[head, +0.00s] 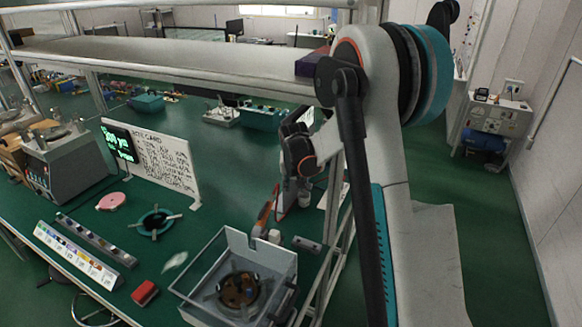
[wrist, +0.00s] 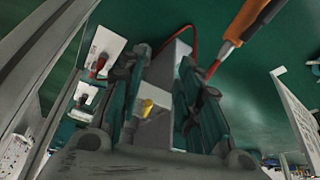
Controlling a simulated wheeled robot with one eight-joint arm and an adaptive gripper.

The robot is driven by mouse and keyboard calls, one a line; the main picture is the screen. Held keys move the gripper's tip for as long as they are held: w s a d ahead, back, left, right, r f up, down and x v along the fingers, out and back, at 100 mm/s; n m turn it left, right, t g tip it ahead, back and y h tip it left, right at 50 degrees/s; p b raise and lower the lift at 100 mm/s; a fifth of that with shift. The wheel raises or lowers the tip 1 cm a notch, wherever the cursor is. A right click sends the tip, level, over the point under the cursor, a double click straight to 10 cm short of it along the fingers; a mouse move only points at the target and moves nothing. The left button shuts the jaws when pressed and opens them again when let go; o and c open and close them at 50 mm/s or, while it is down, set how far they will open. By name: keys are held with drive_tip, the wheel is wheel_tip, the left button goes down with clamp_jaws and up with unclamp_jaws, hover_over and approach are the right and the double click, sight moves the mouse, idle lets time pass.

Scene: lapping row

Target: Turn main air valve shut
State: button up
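No label marks the main air valve. In the wrist view, two valve-like fittings with red parts sit on white plates at the left: an upper one (wrist: 97,66) and a lower one (wrist: 84,98). A yellow knob-like part (wrist: 146,107) shows on a grey block (wrist: 168,82) between my fingers. I cannot tell which of these is the valve. My gripper (wrist: 160,65) is open, with a wide gap between its fingers, and I see no grip on anything. In the head view my gripper (head: 301,190) points down over the bench's right end, and its fingertips are unclear.
An orange-handled tool (wrist: 248,20) with a red hose is close right of my fingers. A clear-walled box (head: 205,265) holding a round fixture stands at the bench front. A white written board (head: 160,160) stands farther left. A metal frame post (head: 322,285) edges the bench.

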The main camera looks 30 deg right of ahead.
drive_tip(key=w+d, duration=0.2)
drive_tip(key=w, duration=0.1)
drive_tip(key=w+d, duration=0.1)
drive_tip(key=w, duration=0.2)
drive_tip(key=w+d, duration=0.2)
drive_tip(key=w, duration=0.2)
drive_tip(key=shift+d, duration=0.35)
drive_tip(key=shift+w+d+f+b, duration=0.1)
drive_tip(key=shift+w+f+b, duration=0.05)
drive_tip(key=shift+f+b, duration=0.35)
clamp_jaws()
